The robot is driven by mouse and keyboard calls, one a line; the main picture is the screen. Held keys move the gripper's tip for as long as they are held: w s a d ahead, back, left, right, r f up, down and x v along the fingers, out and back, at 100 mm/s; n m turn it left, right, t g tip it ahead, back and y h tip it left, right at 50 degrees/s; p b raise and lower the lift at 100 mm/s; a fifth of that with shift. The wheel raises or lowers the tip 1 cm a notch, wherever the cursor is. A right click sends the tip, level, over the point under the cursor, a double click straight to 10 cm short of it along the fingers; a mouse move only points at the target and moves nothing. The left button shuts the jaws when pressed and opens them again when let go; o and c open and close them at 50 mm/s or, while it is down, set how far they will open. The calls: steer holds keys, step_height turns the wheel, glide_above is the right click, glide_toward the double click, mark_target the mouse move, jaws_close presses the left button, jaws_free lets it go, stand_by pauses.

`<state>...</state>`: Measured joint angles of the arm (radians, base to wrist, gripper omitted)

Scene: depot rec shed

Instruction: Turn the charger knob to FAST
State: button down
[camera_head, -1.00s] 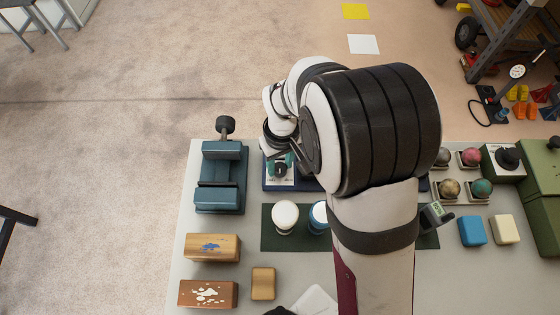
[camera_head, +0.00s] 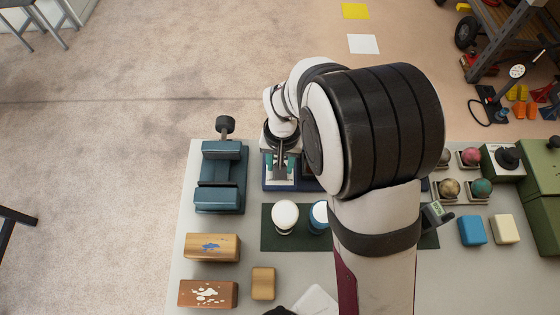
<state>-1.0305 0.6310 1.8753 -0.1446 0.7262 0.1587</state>
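A dark blue unit with a white and teal face (camera_head: 271,177) lies at the back of the table, partly covered by my arm. My gripper (camera_head: 281,172) is over this face and hides its middle. I cannot tell whether it touches anything, or whether its fingers are apart. A black knob (camera_head: 507,157) sits on a green box with a white top (camera_head: 492,172) at the right back, well away from my gripper. No FAST marking is readable, so I cannot tell which of the two is the charger.
A blue vise (camera_head: 219,178) stands just left of my gripper. White and blue round-topped things (camera_head: 285,215) stand on a dark green mat (camera_head: 270,240) in front. Wooden blocks (camera_head: 212,247) lie front left. Small balls on stands (camera_head: 481,188) and a green case (camera_head: 545,200) are at right.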

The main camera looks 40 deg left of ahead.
steer(key=m, duration=0.5)
steer(key=shift+m, duration=0.3)
steer(key=m, duration=0.5)
steer(key=shift+s, duration=0.1)
steer(key=shift+m, duration=0.3)
steer(key=shift+c, duration=2.2)
jaws_free()
steer(key=shift+r, duration=0.1)
step_height(320, 180, up, 16)
steer(key=shift+d+f, duration=0.2)
steer(key=shift+d, duration=0.05)
